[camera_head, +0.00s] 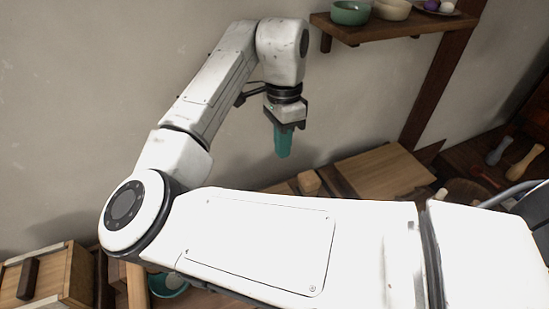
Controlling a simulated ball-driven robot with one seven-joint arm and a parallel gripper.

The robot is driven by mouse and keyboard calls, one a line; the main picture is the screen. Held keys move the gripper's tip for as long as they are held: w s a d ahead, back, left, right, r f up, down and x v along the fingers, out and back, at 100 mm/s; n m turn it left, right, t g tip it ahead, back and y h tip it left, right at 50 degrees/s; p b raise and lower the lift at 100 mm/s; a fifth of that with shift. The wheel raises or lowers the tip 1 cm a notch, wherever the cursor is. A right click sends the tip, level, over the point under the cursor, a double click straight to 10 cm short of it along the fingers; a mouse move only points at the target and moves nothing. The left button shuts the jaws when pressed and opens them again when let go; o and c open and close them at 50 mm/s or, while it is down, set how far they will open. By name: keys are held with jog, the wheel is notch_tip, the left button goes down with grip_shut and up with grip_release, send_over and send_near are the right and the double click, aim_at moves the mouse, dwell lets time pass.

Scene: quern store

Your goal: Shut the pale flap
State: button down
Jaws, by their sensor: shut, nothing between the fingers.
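A flat pale wooden panel (388,172) shows right of centre, beside dark wood; it may be the pale flap. I cannot tell whether it is raised or lying flat, and my arm hides its near side. My gripper (283,151) has teal fingers, points down and is shut with nothing in it. It hangs in front of the wall, left of the panel and apart from it in the picture.
A shelf (390,29) with bowls is at upper right. A wooden box (42,277) with a dark handle and a teal bowl (168,286) are at lower left. A small wooden block (308,182) sits left of the panel. Several small items lie at right.

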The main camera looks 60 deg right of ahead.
jog(key=f, duration=0.4)
jog(key=a+f+p, duration=0.1)
jog(key=f, duration=0.4)
jog(key=s+f, duration=0.1)
jog(key=f, duration=0.3)
jog(key=shift+s+a+f, duration=0.1)
jog(key=shift+a+f, duration=0.05)
jog(key=shift+a, duration=0.2)
